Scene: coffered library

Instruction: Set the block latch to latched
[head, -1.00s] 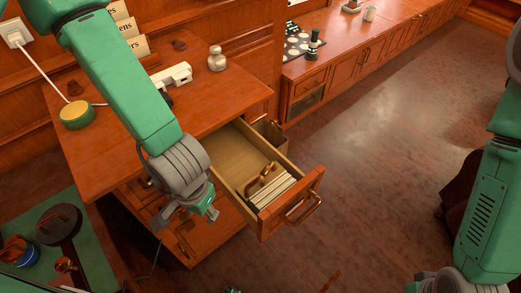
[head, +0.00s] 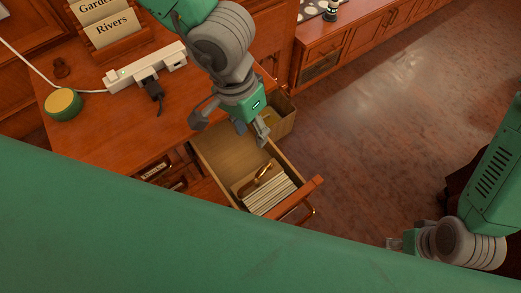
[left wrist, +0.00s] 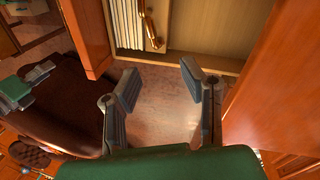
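The drawer (head: 222,190) of the wooden desk stands open. In it a row of pale cards (head: 272,196) lies against a wooden block (head: 240,188) that carries a curved brass latch (head: 263,173). The latch also shows at the top of the left wrist view (left wrist: 150,28); I cannot tell its setting. My left gripper (head: 230,126) is open and empty above the drawer's back part, apart from the latch. Its two spread fingers show in the left wrist view (left wrist: 160,80). My right gripper (head: 397,243) is far to the right, small and partly hidden, away from the drawer.
The desk top holds a white power strip (head: 145,68) with a black plug (head: 153,91), a yellow-topped round item (head: 62,104) and labelled cards (head: 112,27). A small bin (head: 283,115) stands behind the drawer. Open floor (head: 385,130) lies to the right.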

